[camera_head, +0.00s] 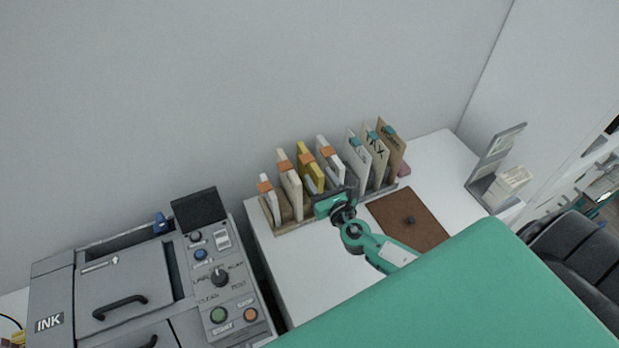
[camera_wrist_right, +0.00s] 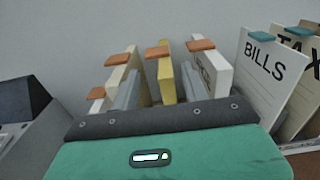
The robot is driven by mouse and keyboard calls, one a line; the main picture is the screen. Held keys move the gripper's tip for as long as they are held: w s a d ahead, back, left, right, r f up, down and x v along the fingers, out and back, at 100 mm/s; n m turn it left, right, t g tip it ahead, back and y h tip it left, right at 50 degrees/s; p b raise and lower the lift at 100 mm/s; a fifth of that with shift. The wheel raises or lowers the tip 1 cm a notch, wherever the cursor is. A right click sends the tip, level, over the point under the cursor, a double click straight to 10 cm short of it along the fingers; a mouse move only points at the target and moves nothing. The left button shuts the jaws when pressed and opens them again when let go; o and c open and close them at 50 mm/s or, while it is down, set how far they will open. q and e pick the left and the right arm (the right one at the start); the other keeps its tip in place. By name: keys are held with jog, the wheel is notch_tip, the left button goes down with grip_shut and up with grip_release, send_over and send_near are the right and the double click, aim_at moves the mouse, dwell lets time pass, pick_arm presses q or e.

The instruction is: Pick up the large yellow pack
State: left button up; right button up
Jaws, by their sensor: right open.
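The large yellow pack (camera_head: 305,165), with an orange clip on its top, stands upright in the file rack among cream and white packs. It also shows in the right wrist view (camera_wrist_right: 166,84), straight ahead between the two grey fingers. My right gripper (camera_head: 328,197) is at the front of the rack, before the yellow pack. It is open, with one finger on each side of the pack in the wrist view (camera_wrist_right: 160,88); I cannot tell whether they touch it. The pack's lower part is hidden by the gripper. My left gripper is not in view.
The wooden rack (camera_head: 291,228) holds several close-standing packs and, at right, folders with teal tabs (camera_head: 357,158). A brown mat (camera_head: 409,216) lies to the right. A grey INK machine (camera_head: 135,275) stands left. The white desk (camera_head: 300,270) is clear in front.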

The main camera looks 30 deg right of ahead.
aim_at(309, 163)
jog(key=shift+w, duration=0.45)
jog(key=shift+w+r, duration=0.15)
jog(key=shift+w, duration=0.15)
jog(key=w+p, duration=0.2)
jog(key=w, duration=0.1)
jog(key=shift+w, duration=0.75)
jog(key=c, duration=0.7)
